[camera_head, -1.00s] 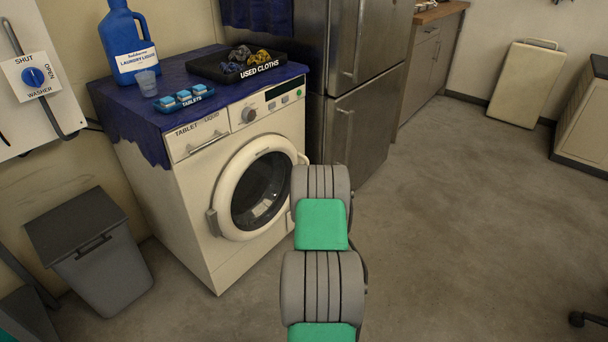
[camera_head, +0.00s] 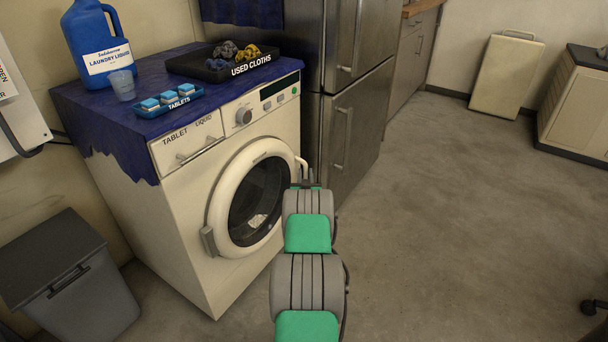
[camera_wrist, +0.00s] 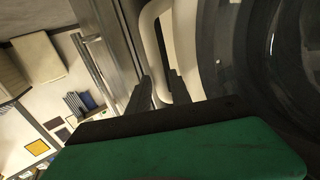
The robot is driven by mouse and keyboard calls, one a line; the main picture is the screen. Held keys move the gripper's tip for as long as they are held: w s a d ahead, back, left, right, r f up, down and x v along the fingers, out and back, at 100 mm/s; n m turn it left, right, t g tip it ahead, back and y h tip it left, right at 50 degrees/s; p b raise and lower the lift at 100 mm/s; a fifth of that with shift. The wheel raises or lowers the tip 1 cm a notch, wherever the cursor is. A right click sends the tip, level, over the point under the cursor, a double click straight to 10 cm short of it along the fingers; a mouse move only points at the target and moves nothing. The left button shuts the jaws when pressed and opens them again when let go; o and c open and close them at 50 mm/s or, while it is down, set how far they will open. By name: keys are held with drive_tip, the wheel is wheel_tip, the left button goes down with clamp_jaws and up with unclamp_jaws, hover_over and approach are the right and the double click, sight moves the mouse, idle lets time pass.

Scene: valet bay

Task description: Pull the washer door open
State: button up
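The washer (camera_head: 195,215) stands left of centre in the head view. Its round door (camera_head: 217,205), with a cream rim and dark glass, looks shut against the front. The cream door handle (camera_head: 302,166) is on the door's right side, partly hidden behind my arm. In the wrist view the handle (camera_wrist: 149,38) is a curved loop beside the dark door glass. My gripper (camera_wrist: 160,84) is at the handle's lower part, with one dark finger on each side of it. The fingers look apart; firm contact with the handle is not visible. In the head view my fingers are mostly hidden.
A steel fridge (camera_head: 352,125) stands close on the washer's right. A grey bin (camera_head: 85,290) stands at its left. A laundry liquid bottle (camera_head: 92,40), a tablets tray (camera_head: 168,104) and a used cloths tray (camera_head: 238,72) sit on top. The floor (camera_head: 460,220) to the right is clear.

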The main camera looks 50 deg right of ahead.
drive_tip(key=shift+x, duration=1.15)
clamp_jaws()
idle(0.5)
